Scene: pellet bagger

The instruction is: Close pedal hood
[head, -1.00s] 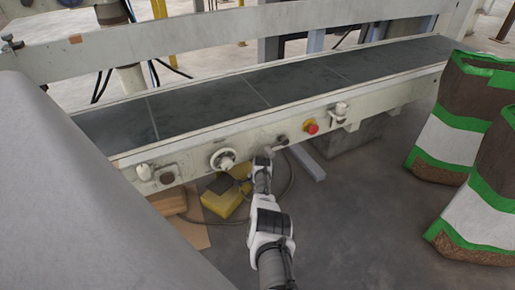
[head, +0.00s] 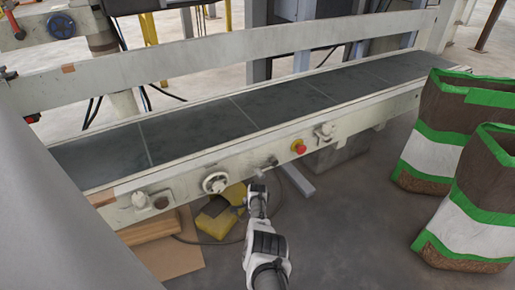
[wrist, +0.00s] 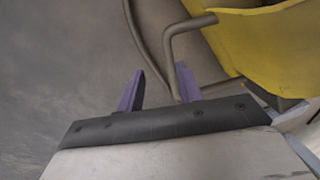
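The yellow pedal unit (head: 207,222) sits on the floor under the conveyor, with a dark pad on top. A raised yellow part at its right (head: 236,194) appears to be its hood. In the wrist view the yellow hood (wrist: 265,45) fills the upper right. A grey bent rod (wrist: 172,60) stands in front of it, near the right finger. My gripper (wrist: 158,92) is open, with two purple fingers apart and nothing clearly held between them. In the head view my gripper (head: 258,190) is just right of the hood; its fingertips are too small to make out.
The conveyor (head: 250,110) runs above, with a handwheel (head: 215,182) and red button (head: 299,146) on its front rail. A cable loops around the pedal unit. Cardboard (head: 180,257) lies at left. Green-banded bags (head: 465,210) stand at right. Floor between is clear.

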